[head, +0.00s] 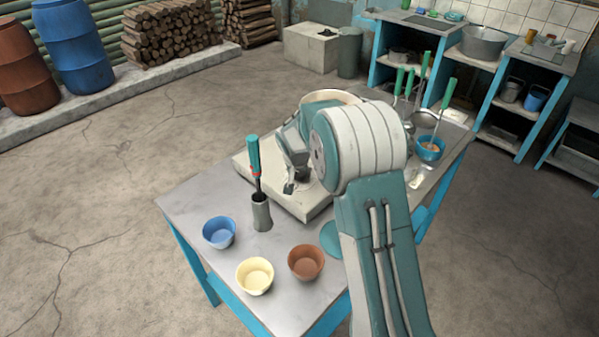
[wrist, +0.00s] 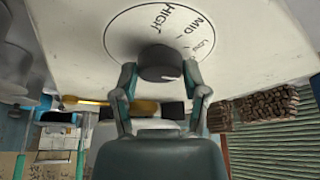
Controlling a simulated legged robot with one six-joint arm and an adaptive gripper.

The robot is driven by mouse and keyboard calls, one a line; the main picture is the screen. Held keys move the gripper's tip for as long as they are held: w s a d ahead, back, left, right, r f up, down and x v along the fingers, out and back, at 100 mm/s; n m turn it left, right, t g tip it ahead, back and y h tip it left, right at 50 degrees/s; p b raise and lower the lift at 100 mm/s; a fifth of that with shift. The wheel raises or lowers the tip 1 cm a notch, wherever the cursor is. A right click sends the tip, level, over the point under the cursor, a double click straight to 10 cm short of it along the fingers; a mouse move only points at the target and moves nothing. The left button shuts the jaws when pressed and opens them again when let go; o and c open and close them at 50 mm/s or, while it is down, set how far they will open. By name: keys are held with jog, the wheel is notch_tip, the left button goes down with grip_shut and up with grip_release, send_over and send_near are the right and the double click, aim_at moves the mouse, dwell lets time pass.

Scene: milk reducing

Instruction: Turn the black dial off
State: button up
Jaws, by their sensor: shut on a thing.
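The black dial (wrist: 160,64) is on the white front face of the cooker (wrist: 75,45) in the wrist view. A round scale around it reads HIGH, MID and LOW; any OFF mark is hidden. My gripper (wrist: 160,76) has one finger on each side of the dial and is shut on it. The dial cannot be made out there.
A metal holder with a green-handled tool (head: 261,215) stands close to the gripper. Blue (head: 219,232), cream (head: 255,276) and brown (head: 306,262) bowls sit at the table's near end. Green-handled utensils (head: 420,85) and a blue bowl (head: 429,149) are beyond my arm.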

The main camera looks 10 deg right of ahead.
jog(key=shift+a+f+m+g+h, duration=0.2)
jog(key=shift+m+g+h, duration=0.1)
jog(key=shift+m, duration=0.7)
jog(key=o, duration=1.1)
jog(key=shift+o, duration=0.2)
jog(key=shift+r, duration=0.1)
jog(key=shift+r, duration=0.2)
jog(key=v, duration=1.1)
jog(key=shift+a+r, duration=0.2)
jog(key=shift+a, duration=0.05)
